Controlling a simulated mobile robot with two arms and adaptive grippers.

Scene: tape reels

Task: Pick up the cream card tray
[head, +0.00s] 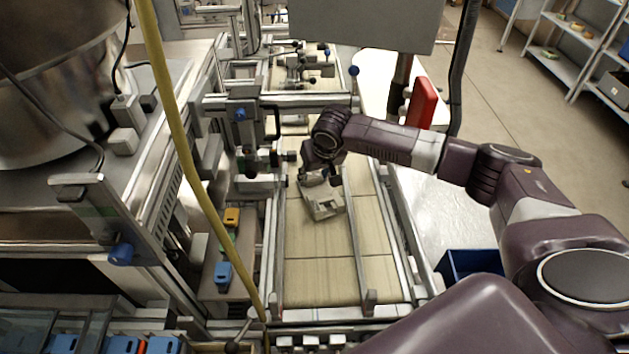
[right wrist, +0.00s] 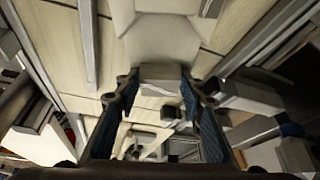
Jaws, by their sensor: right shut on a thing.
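The cream card tray (head: 325,203) lies at an angle on the pale slatted conveyor bed (head: 320,272) in the head view. My right gripper (head: 322,178) reaches down to its far end and is shut on it. In the right wrist view, the blue-padded fingers of the right gripper (right wrist: 160,85) stand on either side of a narrow part of the tray (right wrist: 160,40), whose wider body extends toward the top. I cannot tell whether the tray is clear of the bed. My left gripper is not in view.
Metal rails (head: 354,240) run along the conveyor. A yellow hose (head: 185,165) hangs at the left. Blue and orange blocks (head: 223,274) sit on a side ledge. A blue bin (head: 467,264) stands at the right. The near conveyor bed is clear.

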